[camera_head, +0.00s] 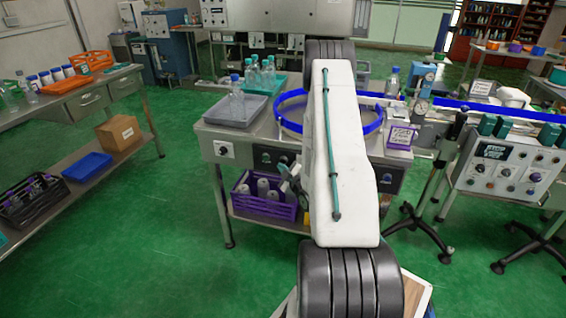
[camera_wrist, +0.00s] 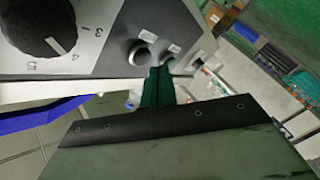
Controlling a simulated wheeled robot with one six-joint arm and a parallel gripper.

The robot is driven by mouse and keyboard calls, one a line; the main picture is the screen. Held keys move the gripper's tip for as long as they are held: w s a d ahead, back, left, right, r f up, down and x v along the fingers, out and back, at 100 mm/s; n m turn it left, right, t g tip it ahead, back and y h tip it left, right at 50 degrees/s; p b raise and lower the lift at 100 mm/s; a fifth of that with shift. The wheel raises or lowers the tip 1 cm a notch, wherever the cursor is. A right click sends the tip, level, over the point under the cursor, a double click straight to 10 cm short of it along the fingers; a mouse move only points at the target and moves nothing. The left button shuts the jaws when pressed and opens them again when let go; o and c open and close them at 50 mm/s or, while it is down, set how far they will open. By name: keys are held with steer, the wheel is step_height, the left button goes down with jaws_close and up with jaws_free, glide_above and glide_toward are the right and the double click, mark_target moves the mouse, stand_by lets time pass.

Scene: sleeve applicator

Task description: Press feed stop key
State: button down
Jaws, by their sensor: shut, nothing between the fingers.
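In the wrist view, my gripper (camera_wrist: 160,76) is shut and empty. Its dark green fingertips reach up to the lower edge of a control panel (camera_wrist: 95,52). Contact cannot be told. The labels are too small to read, so I cannot tell which key is feed stop. In the head view, my arm hides part of the machine front (camera_head: 210,150).
A black dial (camera_wrist: 42,22) with numbers stands left of the keys. In the head view, a grey tray (camera_head: 215,108) and a blue ring (camera_head: 290,125) are on the machine table. A purple crate (camera_head: 240,198) stands below. Green floor is open at left.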

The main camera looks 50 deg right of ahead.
steer(key=shift+d, duration=0.1)
steer(key=shift+w+d, duration=0.15)
steer(key=shift+d, duration=0.15)
steer(key=shift+w+d, duration=0.15)
steer(key=shift+d, duration=0.2)
stand_by(0.8)
stand_by(0.4)
steer(key=shift+s+a, duration=0.35)
steer(key=shift+a, duration=0.4)
steer(key=shift+s+a, duration=0.3)
steer(key=shift+a, duration=0.5)
steer(key=shift+s+a, duration=0.35)
steer(key=shift+a, duration=0.4)
steer(key=shift+s+a, duration=0.3)
steer(key=shift+a, duration=0.5)
